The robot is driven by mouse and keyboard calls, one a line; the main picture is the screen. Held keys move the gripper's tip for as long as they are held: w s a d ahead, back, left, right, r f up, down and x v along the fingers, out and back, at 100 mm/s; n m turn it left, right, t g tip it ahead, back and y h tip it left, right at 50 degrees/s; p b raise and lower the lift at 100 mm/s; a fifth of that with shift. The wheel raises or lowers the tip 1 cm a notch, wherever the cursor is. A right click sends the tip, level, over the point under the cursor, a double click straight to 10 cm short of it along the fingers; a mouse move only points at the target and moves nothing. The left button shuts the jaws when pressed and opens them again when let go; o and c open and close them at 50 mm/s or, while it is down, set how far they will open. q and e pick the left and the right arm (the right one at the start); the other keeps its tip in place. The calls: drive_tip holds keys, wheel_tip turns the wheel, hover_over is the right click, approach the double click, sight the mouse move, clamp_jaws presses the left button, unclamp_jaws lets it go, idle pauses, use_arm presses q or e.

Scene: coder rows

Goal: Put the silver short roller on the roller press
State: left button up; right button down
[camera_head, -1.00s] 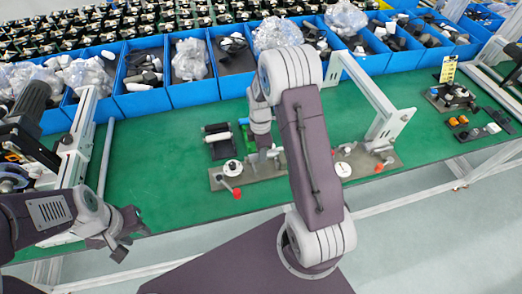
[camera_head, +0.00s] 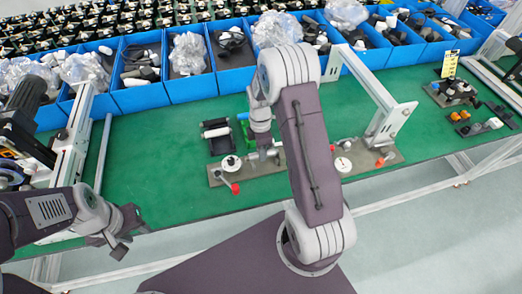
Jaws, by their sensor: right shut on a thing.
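My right gripper (camera_head: 264,153) points down over the left metal plate fixture (camera_head: 216,178), which has a white dial (camera_head: 231,163) and a red-tipped lever (camera_head: 235,188). It is shut on a small silver piece, apparently the silver short roller, largely hidden by the fingers and arm. I cannot tell whether the piece touches the fixture. The press cannot be clearly told from the similar fixture (camera_head: 343,165) to the right. My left gripper (camera_head: 126,235) is open and empty near the table's front edge. A rack with black and white rollers (camera_head: 216,133) lies behind the left fixture.
Blue bins (camera_head: 196,90) with parts and plastic bags line the back. A white frame (camera_head: 392,120) stands right of my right arm. Machinery (camera_head: 75,140) stands at left. Small parts (camera_head: 462,92) lie at far right. The green table (camera_head: 160,170) is clear at left centre.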

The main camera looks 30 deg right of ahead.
drive_tip(key=shift+r, duration=0.1)
idle(0.4)
drive_tip(key=shift+f+b, duration=0.3)
drive_tip(key=shift+f, duration=0.6)
drive_tip(key=shift+f, duration=0.35)
drive_tip(key=shift+f+b, duration=0.35)
drive_tip(key=shift+f, duration=0.05)
